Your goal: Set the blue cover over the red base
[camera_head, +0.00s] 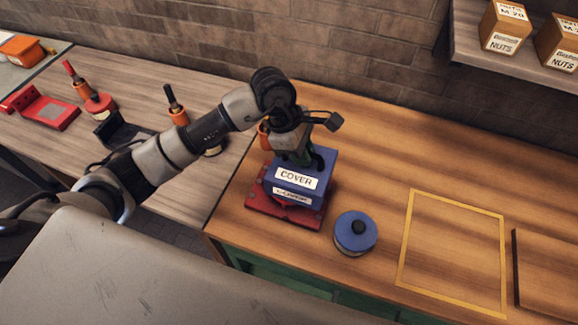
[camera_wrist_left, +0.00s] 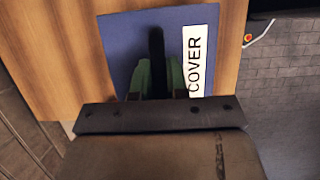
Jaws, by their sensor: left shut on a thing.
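The blue cover (camera_head: 322,172) carries a white label reading COVER. My left gripper (camera_head: 297,156) is shut on the black handle on its top. In the left wrist view the cover (camera_wrist_left: 122,45) lies below the green fingers (camera_wrist_left: 160,80), which are on either side of the black handle. The red base (camera_head: 262,206) is on the wooden bench directly under the cover. Its flat plate sticks out around the cover, and a second white label shows just below the cover's label. I cannot tell whether the cover is fully seated or slightly above. My right gripper is not in view.
A round blue-topped tin (camera_head: 356,232) with a black knob stands close to the right of the base. A yellow outlined square (camera_head: 452,252) is empty on the bench (camera_head: 385,140). The bench's front edge is near the base. Tools and red parts are on the left table (camera_head: 135,70).

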